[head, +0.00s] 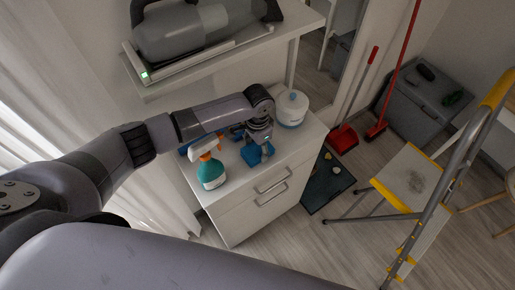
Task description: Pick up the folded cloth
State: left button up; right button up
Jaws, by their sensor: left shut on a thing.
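The blue folded cloth (253,156) is at the middle of the top of the white cabinet (273,167). My left gripper (258,142) points down over the cabinet top and is shut on the cloth. The gripper partly covers the cloth, and I cannot tell whether the cloth is clear of the surface. My right gripper is not in view.
A teal spray bottle with an orange and white head (211,172) stands left of the gripper. A white and blue round container (291,108) stands behind it on the right. A shelf with a grey device (193,32) hangs above. A stepladder (412,178) stands at right.

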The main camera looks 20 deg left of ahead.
aim_at(257, 149)
pick_arm(q)
jog(key=shift+r, duration=0.15)
notch_tip(257, 149, up, 6)
jog(key=p, duration=0.7)
jog(key=shift+r, duration=0.2)
notch_tip(257, 149, up, 13)
jog(key=shift+r, duration=0.2)
jog(key=o, duration=0.7)
jog(key=shift+c, duration=0.2)
jog(key=c, duration=0.5)
